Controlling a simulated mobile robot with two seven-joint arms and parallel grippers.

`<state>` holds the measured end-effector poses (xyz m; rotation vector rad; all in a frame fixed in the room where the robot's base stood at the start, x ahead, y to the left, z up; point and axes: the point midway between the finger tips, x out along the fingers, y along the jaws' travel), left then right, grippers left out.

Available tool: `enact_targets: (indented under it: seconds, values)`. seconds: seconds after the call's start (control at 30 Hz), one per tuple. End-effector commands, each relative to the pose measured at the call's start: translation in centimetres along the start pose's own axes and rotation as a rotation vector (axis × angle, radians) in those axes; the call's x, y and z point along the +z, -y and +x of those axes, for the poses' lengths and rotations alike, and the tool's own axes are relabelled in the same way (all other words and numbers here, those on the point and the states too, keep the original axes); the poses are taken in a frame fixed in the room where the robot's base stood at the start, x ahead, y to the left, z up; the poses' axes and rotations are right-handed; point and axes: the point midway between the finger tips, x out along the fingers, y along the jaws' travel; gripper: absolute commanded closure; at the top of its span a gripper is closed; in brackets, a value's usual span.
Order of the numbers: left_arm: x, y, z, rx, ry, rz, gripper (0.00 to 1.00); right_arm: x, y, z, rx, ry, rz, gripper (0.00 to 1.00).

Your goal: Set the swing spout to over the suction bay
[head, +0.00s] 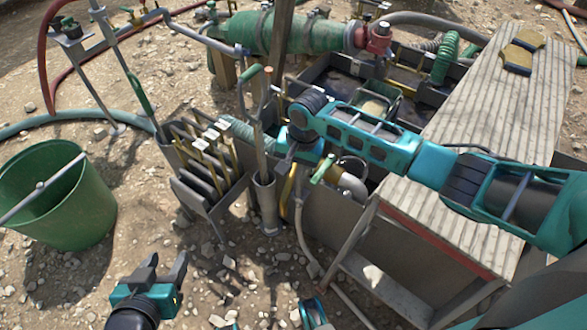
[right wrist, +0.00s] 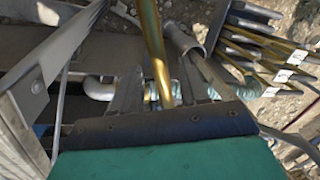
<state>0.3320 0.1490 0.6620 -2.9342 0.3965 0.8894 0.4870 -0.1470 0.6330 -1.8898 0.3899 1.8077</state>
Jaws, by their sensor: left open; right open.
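A grey curved pipe (head: 350,184) at the tank's near wall may be the swing spout; I cannot be sure. A bent grey pipe also shows in the right wrist view (right wrist: 98,88). A green handle (head: 322,168) shows beside the curved pipe. My right gripper (head: 284,160) is open above the near side of the tank. In the right wrist view a brass-coloured rod (right wrist: 153,48) shows between its fingers; contact is unclear. My left gripper (head: 164,268) is open and empty above the gravel. The tank (head: 318,210) has several bays, partly hidden by my right arm; I cannot tell which is the suction bay.
A rack of flat tools (head: 212,205) and an upright tube (head: 265,200) stand left of the tank. A green bucket (head: 85,215) stands at far left. A ribbed walkway (head: 470,110) with gloves (head: 522,52) covers the right side. Open gravel lies at the front left.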

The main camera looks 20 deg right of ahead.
Motion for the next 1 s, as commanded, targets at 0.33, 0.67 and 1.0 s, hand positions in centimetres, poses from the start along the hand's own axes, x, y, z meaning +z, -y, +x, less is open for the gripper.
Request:
enact_targets:
  seconds: [0.33,0.67,1.0]
  values:
    - [0.26,-0.13,-0.09,0.001,0.005,-0.005,0.47,0.00,0.02,-0.02,0.000,0.000,0.000,0.67]
    - [0.23,-0.24,-0.05,0.001,0.004,-0.012,0.47,-0.01,0.00,-0.02,0.000,0.000,0.000,0.99]
    - [0.25,-0.22,-0.05,0.000,0.004,-0.011,0.47,-0.02,-0.02,-0.02,0.000,0.000,0.000,1.00]
